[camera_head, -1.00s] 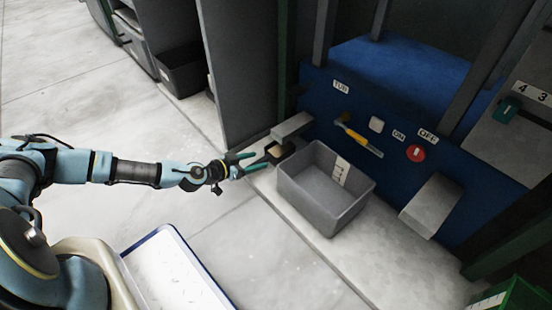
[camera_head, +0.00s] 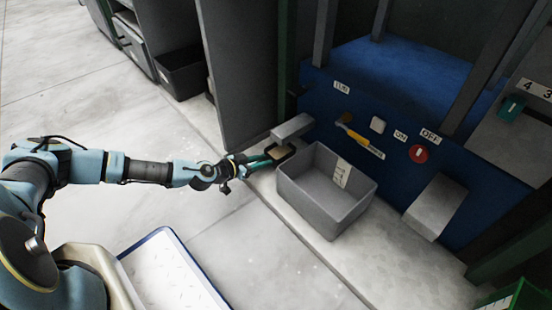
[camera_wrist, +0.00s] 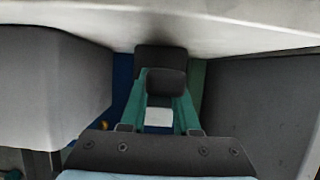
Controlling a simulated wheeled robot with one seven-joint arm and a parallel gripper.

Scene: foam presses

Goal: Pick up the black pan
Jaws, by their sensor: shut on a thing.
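The black pan (camera_head: 290,153) is small and dark, with something tan in it. In the head view it sits beneath the grey spout of the blue press, just left of the grey tub. My gripper (camera_head: 272,160) reaches it from the left, its green fingers closed on its near side. The fingers partly hide the pan. In the wrist view the green fingers of my gripper (camera_wrist: 165,100) run toward dark blocks at their far end; I cannot tell there which part is pan.
A grey tub (camera_head: 325,205) stands close to the right of my gripper. The grey spout (camera_head: 292,126) is just above the pan. Pale floor lies open at left.

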